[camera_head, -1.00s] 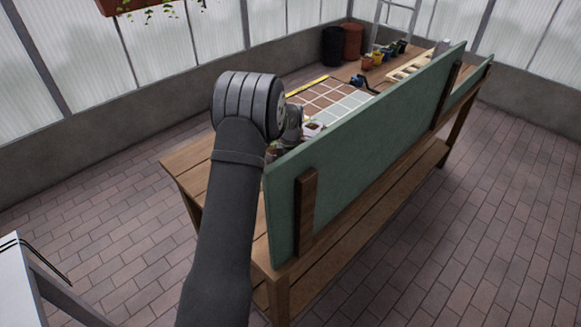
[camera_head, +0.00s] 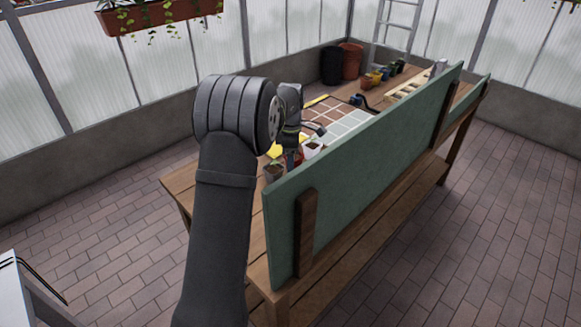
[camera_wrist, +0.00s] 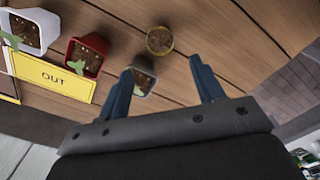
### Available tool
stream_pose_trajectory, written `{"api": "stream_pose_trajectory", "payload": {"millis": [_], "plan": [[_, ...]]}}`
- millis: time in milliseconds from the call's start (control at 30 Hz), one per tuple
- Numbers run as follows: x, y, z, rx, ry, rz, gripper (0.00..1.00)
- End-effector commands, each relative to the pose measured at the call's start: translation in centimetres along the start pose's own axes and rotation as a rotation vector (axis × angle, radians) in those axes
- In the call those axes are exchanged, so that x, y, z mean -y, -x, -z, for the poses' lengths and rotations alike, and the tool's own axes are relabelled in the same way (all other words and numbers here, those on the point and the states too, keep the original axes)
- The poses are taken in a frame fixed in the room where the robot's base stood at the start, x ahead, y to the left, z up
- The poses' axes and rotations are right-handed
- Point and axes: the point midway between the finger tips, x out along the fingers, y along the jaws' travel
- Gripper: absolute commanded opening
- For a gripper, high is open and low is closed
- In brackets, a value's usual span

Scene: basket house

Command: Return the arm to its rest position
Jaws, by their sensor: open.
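My gripper (camera_wrist: 165,85) shows in the wrist view with its two blue fingers spread apart and nothing between them. It is above the wooden bench top (camera_wrist: 205,55). In the head view my arm rises in front of the bench (camera_head: 178,183), and its wrist end hangs over the near part of the bench top. The fingers are hard to make out there.
A green backboard (camera_head: 370,165) lines the bench's right side.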

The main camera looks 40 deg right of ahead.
Motion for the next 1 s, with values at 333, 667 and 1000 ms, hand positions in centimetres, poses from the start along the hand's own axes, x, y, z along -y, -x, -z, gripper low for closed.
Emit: {"api": "stream_pose_trajectory", "payload": {"millis": [333, 667, 1000], "plan": [[0.0, 0.2, 0.0, 0.0, 0.0, 0.001, 0.61], [0.1, -3.4, 0.0, -0.001, 0.0, 0.006, 0.61], [0.1, -10.2, 0.0, -0.001, 0.0, 0.005, 0.61]]}}
